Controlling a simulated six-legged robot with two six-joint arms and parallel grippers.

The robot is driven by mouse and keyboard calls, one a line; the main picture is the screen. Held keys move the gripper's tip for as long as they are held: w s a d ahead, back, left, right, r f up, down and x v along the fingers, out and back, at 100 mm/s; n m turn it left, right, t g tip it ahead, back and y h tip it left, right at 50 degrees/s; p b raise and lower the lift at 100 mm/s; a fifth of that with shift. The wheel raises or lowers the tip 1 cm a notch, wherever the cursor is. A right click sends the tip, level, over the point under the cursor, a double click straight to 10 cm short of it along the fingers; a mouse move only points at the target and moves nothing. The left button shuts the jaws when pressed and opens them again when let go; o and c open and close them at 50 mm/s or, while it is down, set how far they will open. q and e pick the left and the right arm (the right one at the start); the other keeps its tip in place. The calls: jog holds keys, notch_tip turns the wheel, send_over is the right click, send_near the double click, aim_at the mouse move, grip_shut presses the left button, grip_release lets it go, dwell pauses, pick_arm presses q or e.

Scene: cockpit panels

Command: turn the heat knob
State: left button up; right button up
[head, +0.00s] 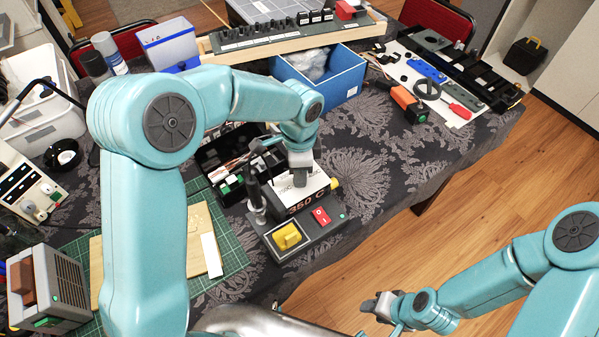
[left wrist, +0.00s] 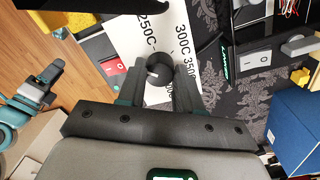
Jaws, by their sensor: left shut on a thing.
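The heat knob (left wrist: 159,68) is a small dark round knob on a white dial plate (left wrist: 148,35) printed with 250C, 300C and 350C. In the left wrist view it sits between the two fingers of my left gripper (left wrist: 160,82), which is shut on it. In the head view my left gripper (head: 300,178) points down over the white plate (head: 311,189) of a dark grey unit (head: 303,240) and hides the knob. My right gripper (head: 382,308) is low at the right, away from the table; its jaw opening is unclear.
The unit carries a red switch (head: 321,216), a yellow block (head: 287,237) and an upright dark post (head: 256,196) close to the left gripper. A black bin (head: 215,155) and a blue box (head: 345,83) stand behind. Wooden floor (head: 440,240) is clear at the right.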

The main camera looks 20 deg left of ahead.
pick_arm(q)
jog(key=shift+s+f+n+b, duration=0.15)
jog(key=shift+n+b, duration=0.2)
jog(key=shift+n, duration=0.65)
jog(key=o, duration=1)
jog(key=shift+o, duration=0.2)
notch_tip(320, 180, up, 16)
jog(key=shift+w+a+r+p, duration=0.15)
jog(key=shift+w+r+p, duration=0.05)
jog(key=shift+w+p, duration=0.2)
jog(key=shift+r, duration=0.1)
